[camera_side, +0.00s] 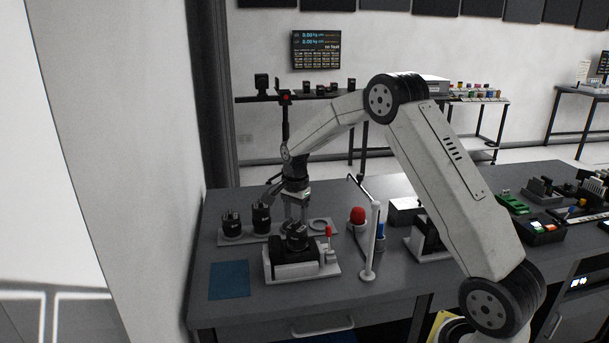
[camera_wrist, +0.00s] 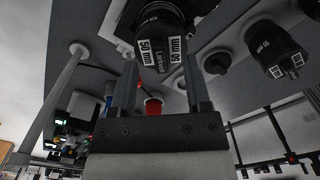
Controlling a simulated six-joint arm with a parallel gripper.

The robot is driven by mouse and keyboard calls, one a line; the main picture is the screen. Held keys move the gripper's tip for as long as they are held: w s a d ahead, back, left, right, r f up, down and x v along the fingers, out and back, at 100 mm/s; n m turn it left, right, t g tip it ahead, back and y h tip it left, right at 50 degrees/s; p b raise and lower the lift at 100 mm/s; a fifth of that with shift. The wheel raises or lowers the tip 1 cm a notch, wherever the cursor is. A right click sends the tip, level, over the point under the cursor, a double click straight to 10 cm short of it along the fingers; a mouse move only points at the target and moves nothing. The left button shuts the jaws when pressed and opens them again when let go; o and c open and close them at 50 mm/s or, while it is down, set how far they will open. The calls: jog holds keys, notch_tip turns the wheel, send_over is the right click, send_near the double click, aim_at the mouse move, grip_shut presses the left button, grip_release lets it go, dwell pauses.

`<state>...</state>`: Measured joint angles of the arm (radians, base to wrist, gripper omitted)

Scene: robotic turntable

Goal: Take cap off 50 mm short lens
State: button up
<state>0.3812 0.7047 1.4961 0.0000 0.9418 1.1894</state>
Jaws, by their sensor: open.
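My gripper (camera_side: 294,217) points down, with its two fingers apart and nothing seen between their tips. In the side view it hangs close above or just behind a black lens (camera_side: 297,235), which stands on a black camera body in a pale holder (camera_side: 300,270). In the wrist view my fingers (camera_wrist: 160,75) stand apart, and a black lens labelled 50 mm (camera_wrist: 160,40) shows just beyond them. It appears to be this same lens. Its cap cannot be told apart from the lens. Contact cannot be confirmed.
Two more black lenses (camera_side: 231,222) (camera_side: 262,217) stand on a pale tray behind left; one lens labelled 50 mm (camera_wrist: 272,48) shows at right in the wrist view. A white pole (camera_side: 373,245) and red-topped object (camera_side: 357,215) stand right. A blue mat (camera_side: 229,280) lies bare at front left.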

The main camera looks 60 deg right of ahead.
jog(key=shift+f, duration=1)
grip_shut()
